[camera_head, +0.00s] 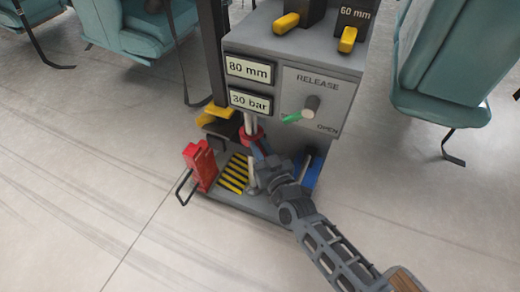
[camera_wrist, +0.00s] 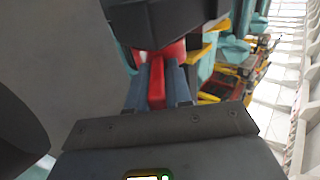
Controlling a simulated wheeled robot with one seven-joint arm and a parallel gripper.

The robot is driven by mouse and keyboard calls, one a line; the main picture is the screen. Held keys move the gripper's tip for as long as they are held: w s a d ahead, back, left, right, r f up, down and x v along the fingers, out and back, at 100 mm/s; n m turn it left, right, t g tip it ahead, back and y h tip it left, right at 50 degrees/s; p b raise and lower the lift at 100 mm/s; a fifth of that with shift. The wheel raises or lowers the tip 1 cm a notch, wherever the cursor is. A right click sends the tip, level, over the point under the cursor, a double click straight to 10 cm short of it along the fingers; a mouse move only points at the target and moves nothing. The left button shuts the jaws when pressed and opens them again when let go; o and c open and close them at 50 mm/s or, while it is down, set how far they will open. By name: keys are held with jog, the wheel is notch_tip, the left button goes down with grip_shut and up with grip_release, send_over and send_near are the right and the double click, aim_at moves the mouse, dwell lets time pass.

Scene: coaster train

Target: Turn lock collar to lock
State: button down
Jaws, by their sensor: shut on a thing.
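The red lock collar (camera_head: 247,137) sits around a vertical metal rod (camera_head: 250,122), below the grey control box, in the head view. My gripper (camera_head: 260,149) reaches it from the lower right. In the wrist view the collar (camera_wrist: 172,52) shows as a red band under a dark body, with a red tab (camera_wrist: 157,88) pointing toward the camera. The two blue-grey fingers of my gripper (camera_wrist: 157,93) are shut on this tab, one on each side. The collar's far side is hidden, and I cannot tell how far it is turned.
The grey control box (camera_head: 350,90) above carries 80 mm and 30 bar displays and a RELEASE/OPEN knob (camera_head: 311,105) with a green pointer. A red block with a black handle (camera_head: 200,165) stands left on the base. Teal seats (camera_head: 450,60) stand behind; floor is clear in front.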

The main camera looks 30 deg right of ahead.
jog(key=c, duration=1.1)
grip_release()
jog(key=shift+s+a+p, duration=0.2)
jog(key=shift+s+p, duration=0.2)
jog(key=shift+s, duration=0.9)
jog(key=shift+s+a+p, duration=0.15)
jog(key=shift+s+p, duration=0.25)
jog(key=shift+s, duration=0.85)
jog(key=shift+s+a+p, duration=0.2)
jog(key=shift+s+p, duration=0.2)
jog(key=shift+s, duration=0.9)
jog(key=shift+c, duration=0.2)
